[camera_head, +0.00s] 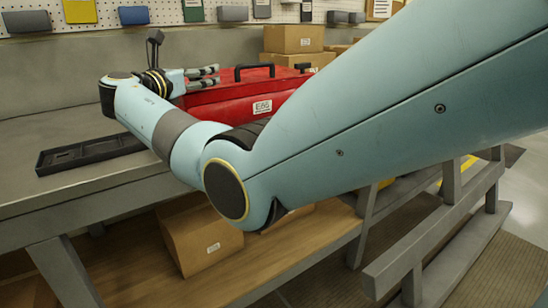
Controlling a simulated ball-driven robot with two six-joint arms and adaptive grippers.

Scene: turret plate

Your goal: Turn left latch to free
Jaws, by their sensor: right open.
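A red case (262,92) with a white label stands on the grey bench, partly hidden behind my right arm. A black handle (254,69) rises from its top, and a small black part (303,67) sits at its right end. I cannot make out which part is the left latch; it may be hidden. My right gripper (215,76) is at the case's left end, its fingers pointing right, apart and with nothing seen between them. I cannot tell if they touch the case. My left gripper is not in view.
A black tray (58,160) lies on the bench (40,194) at the left. Cardboard boxes (293,39) stand behind the case. Another box (199,236) is on the lower wooden shelf. The bench's far left is clear.

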